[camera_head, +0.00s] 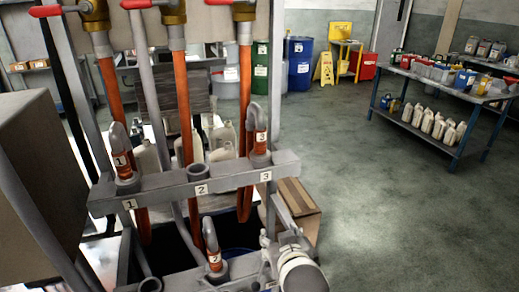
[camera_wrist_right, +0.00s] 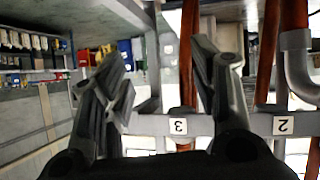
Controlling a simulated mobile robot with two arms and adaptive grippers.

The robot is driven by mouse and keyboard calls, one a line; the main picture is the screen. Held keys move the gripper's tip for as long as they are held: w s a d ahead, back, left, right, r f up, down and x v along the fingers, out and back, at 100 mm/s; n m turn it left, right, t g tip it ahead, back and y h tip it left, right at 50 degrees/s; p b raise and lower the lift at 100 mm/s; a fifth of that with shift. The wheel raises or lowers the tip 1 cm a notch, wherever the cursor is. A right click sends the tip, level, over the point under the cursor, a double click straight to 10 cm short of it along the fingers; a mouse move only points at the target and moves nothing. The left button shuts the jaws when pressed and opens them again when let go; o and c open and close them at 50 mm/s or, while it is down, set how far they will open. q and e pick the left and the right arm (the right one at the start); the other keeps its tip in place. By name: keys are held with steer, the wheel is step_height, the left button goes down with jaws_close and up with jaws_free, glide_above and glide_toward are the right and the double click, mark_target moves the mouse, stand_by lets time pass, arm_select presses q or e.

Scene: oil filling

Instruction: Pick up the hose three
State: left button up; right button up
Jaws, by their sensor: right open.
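Hose three is an orange hose (camera_head: 245,100) hanging in a loop at the rack's right side. Its grey curved nozzle (camera_head: 259,125), marked 3, stands upright at the grey rack bar (camera_head: 228,173) above label 3. In the right wrist view, label 3 (camera_wrist_right: 179,126) shows on the bar between my open right gripper's fingers (camera_wrist_right: 160,85). The nozzle cannot be made out clearly there. My right gripper (camera_head: 273,224) is empty, below and in front of the bar's right end in the head view. My left gripper is not in view.
Nozzle 1 (camera_head: 122,150) stands at the bar's left end. Nozzle 2 (camera_head: 212,245) is lower, in front of the bar. A cardboard box (camera_head: 298,205) is right of the rack. A table with bottles (camera_head: 455,92) stands at far right; the floor between is clear.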

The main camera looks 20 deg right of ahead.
mark_target(260, 135)
steer(key=w+r+t, duration=0.2)
steer(key=w+r, duration=0.2)
steer(key=r, duration=0.2)
steer(key=w+a+r+m+t+h+p, duration=0.1)
steer(key=w+r+t, duration=0.1)
steer(key=w+r, duration=0.2)
steer(key=w+r+t, duration=0.1)
steer(key=w+r, duration=0.3)
steer(key=r, duration=0.6)
steer(key=shift+w+a+m+t+h, duration=0.15)
steer(key=shift+w+m+t+h, duration=0.25)
steer(key=shift+w+f+p, duration=0.15)
steer(key=shift+w+p, duration=0.15)
steer(key=p+x, duration=0.1)
steer(key=x, duration=0.1)
steer(key=p+x, duration=0.1)
steer(key=x, duration=0.1)
steer(key=shift+w+d, duration=0.2)
steer(key=shift+d, duration=0.2)
steer(key=shift+w+f, duration=0.1)
steer(key=shift+w, duration=0.35)
steer(key=shift+s, duration=0.1)
steer(key=shift+c, duration=0.8)
jaws_close()
